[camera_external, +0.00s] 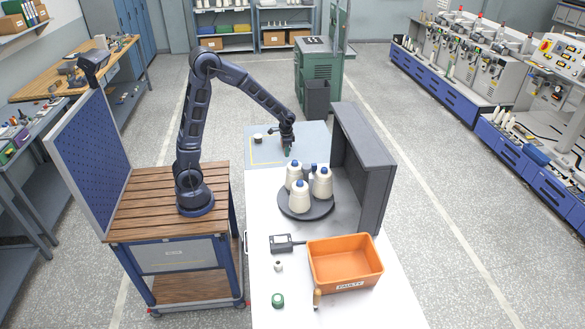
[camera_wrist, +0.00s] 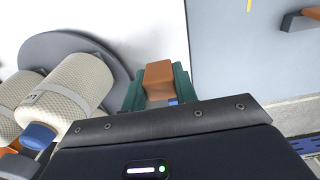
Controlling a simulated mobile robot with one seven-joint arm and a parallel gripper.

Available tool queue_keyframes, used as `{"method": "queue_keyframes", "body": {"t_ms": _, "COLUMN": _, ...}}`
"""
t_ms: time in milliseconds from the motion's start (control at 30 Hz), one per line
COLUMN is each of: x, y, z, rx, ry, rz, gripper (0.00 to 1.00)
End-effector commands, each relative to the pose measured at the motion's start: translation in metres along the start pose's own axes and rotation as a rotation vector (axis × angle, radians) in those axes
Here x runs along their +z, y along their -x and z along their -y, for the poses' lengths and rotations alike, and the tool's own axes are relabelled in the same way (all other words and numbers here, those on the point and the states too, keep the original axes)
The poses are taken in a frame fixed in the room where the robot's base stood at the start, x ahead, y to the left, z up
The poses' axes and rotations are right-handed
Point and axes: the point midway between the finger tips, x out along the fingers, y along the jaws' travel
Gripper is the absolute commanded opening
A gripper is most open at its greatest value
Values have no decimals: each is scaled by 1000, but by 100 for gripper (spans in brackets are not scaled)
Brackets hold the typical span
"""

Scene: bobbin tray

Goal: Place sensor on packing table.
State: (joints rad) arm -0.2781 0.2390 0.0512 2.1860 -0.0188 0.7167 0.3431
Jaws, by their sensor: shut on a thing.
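My gripper (camera_external: 288,152) is over the near edge of a pale blue surface (camera_external: 310,134) with a yellow outline, which may be the packing table. In the wrist view, my gripper's green fingers (camera_wrist: 157,88) are shut on an orange-brown block (camera_wrist: 159,78). A small blue part shows under the block. I cannot tell for sure that this block is the sensor. In the wrist view, the pale blue surface (camera_wrist: 235,60) lies to the right of the fingers and a white tabletop (camera_wrist: 150,25) is behind them. The exact height of the block is unclear.
White cones with blue tips (camera_external: 299,196) stand on a round dark tray (camera_external: 318,213), close to my gripper. A grey panel (camera_external: 362,160) rises on the right. A dark cylinder (camera_external: 258,139) is on the pale blue surface. An orange bin (camera_external: 345,285) stands nearer the camera.

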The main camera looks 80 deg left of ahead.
Motion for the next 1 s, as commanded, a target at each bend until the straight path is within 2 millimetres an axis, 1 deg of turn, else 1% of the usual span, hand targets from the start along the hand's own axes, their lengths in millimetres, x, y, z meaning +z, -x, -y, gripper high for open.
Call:
{"method": "queue_keyframes", "body": {"t_ms": 33, "x": 1, "y": -13, "z": 0, "rx": 2, "ry": 0, "rz": 5, "gripper": 6}}
{"method": "queue_keyframes", "body": {"t_ms": 100, "x": 1, "y": -28, "z": 0, "rx": 2, "ry": 0, "rz": 4, "gripper": 6}}
{"method": "queue_keyframes", "body": {"t_ms": 200, "x": 1, "y": -49, "z": 0, "rx": 2, "ry": 1, "rz": 4, "gripper": 6}}
{"method": "queue_keyframes", "body": {"t_ms": 333, "x": 1, "y": -72, "z": 0, "rx": 2, "ry": 1, "rz": 4, "gripper": 6}}
{"method": "queue_keyframes", "body": {"t_ms": 433, "x": 0, "y": -83, "z": 0, "rx": 1, "ry": 1, "rz": 1, "gripper": 6}}
{"method": "queue_keyframes", "body": {"t_ms": 667, "x": 0, "y": -95, "z": 0, "rx": 0, "ry": 1, "rz": 1, "gripper": 6}}
{"method": "queue_keyframes", "body": {"t_ms": 900, "x": 0, "y": -123, "z": 0, "rx": 0, "ry": 1, "rz": 2, "gripper": 6}}
{"method": "queue_keyframes", "body": {"t_ms": 1000, "x": 0, "y": -126, "z": 0, "rx": 0, "ry": 1, "rz": 0, "gripper": 6}}
